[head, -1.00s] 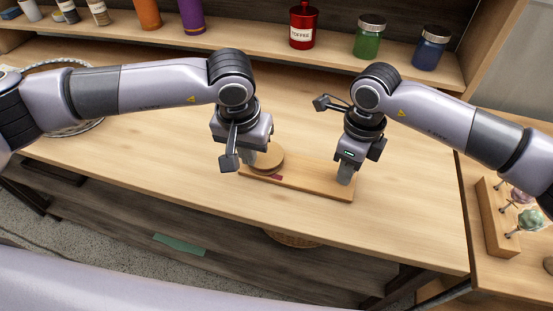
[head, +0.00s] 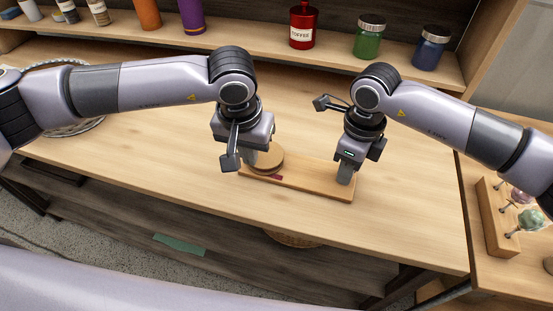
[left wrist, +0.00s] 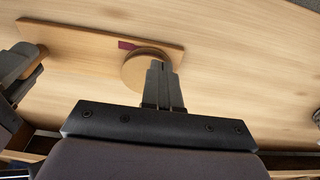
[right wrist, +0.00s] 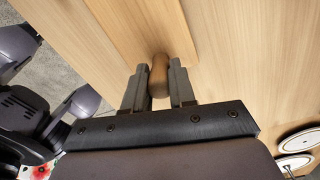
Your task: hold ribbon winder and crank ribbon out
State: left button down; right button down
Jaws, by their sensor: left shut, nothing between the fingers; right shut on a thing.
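The ribbon winder's wooden board (head: 312,183) lies flat on the counter, with a round wooden reel (head: 268,161) at its left end and a small dark red ribbon piece (head: 277,177) beside the reel. The board (left wrist: 75,38), reel (left wrist: 140,72) and ribbon (left wrist: 127,45) also show in the left wrist view. My left gripper (head: 249,160) is shut and empty at the reel's edge; its fingertips (left wrist: 158,66) overlap the reel there. My right gripper (head: 345,180) is shut on a wooden peg at the board's right end; the peg (right wrist: 159,76) shows between its fingers in the right wrist view.
A shelf at the back carries a red coffee tin (head: 303,27), a green jar (head: 369,38) and a blue jar (head: 430,48). A wire-rimmed stand (head: 88,122) is behind my left arm. A wooden holder (head: 494,222) stands at right. The counter front is clear.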

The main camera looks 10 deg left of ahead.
pick_arm(q)
notch_tip(320, 180, up, 3)
dwell(0.3)
jog(key=shift+s+d, duration=0.1)
jog(key=shift+d, duration=0.55)
jog(key=shift+f, duration=0.25)
jog(key=shift+f, duration=1.6)
jog(key=shift+a, duration=0.1)
